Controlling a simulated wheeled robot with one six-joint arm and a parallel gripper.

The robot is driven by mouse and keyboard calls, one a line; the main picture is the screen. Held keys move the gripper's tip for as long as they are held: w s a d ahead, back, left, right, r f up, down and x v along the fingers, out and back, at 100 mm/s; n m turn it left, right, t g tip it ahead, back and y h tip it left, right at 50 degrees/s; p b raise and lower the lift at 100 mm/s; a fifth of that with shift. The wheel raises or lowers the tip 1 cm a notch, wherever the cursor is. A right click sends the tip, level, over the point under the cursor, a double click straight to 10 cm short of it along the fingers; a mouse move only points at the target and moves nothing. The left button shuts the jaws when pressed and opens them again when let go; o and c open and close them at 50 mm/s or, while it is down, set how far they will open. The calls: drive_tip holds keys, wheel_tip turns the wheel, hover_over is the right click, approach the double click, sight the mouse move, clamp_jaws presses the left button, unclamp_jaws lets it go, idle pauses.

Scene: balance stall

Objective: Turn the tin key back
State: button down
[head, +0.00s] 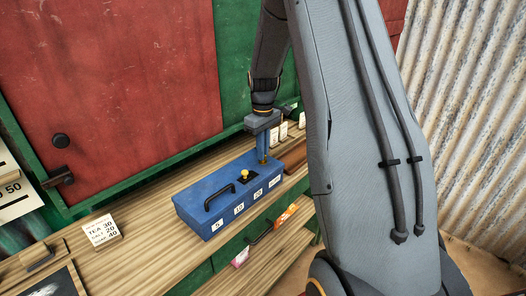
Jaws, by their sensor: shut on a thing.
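My gripper (263,158) points straight down at the far right part of the lid. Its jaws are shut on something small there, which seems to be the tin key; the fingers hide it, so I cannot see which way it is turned.
A price card (102,230) stands on the counter left of the tin. Small white cards (281,131) stand behind my gripper. A lower shelf holds an orange packet (286,215). Red and green panels rise behind. The counter left of the tin is mostly clear.

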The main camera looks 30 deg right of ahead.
drive_tip(key=c, duration=1.9)
unclamp_jaws()
drive_tip(key=shift+o, duration=0.2)
drive_tip(key=shift+r, duration=0.1)
wheel_tip(320, 180, up, 8)
drive_tip(key=b, duration=0.2)
drive_tip(key=shift+b, duration=0.3)
drive_tip(key=shift+a+f, duration=0.1)
drive_tip(key=shift+f, duration=0.1)
drive_tip(key=s+a+f, duration=0.1)
drive_tip(key=s+a, duration=0.2)
drive_tip(key=a, duration=0.1)
drive_tip(key=s+a+f+m+b, duration=0.1)
drive_tip(key=s+a, duration=0.2)
drive_tip(key=s, duration=0.1)
drive_tip(key=s+a+f+m, duration=0.1)
drive_tip(key=s+a+f, duration=0.1)
drive_tip(key=s+a, duration=0.1)
drive_tip(key=shift+s+a+t, duration=0.4)
drive_tip(key=shift+a, duration=0.45)
drive_tip(key=s+a+f+m, duration=0.1)
drive_tip(key=s+a+f, duration=0.1)
drive_tip(key=s, duration=0.3)
drive_tip(key=s+a+f+m+b, duration=0.1)
drive_tip(key=s+a+f, duration=0.1)
drive_tip(key=s+a, duration=0.2)
drive_tip(key=s, duration=0.2)
drive_tip(key=shift+s+t, duration=0.3)
